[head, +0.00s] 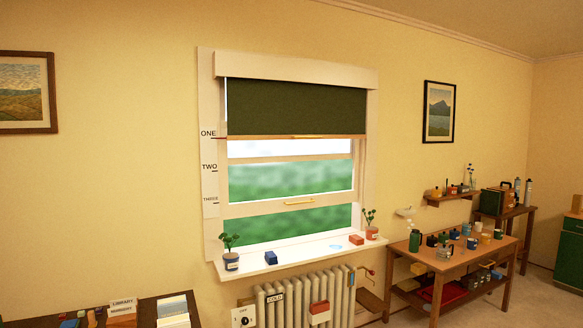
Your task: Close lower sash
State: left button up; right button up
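The window is on the wall in the middle of the head view. Its lower sash (250,209) is raised, with a yellow handle (299,202) on its bottom rail. An open gap with blurred green outdoors shows between that rail and the sill (300,253). A dark green blind (295,107) covers the upper part of the window, its lower edge near the mark ONE. Neither of my grippers is in view.
On the sill stand two potted plants (231,262) (371,233), a blue block (271,258) and a red block (356,239). A radiator (335,295) is below. A workbench (440,262) with several items stands right; a desk (148,312) lower left.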

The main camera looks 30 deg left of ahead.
aim_at(271, 206)
jog(key=i+j+u, duration=0.1)
jog(key=i, duration=0.4)
jog(key=i+j+u, duration=0.15)
jog(key=i, duration=0.35)
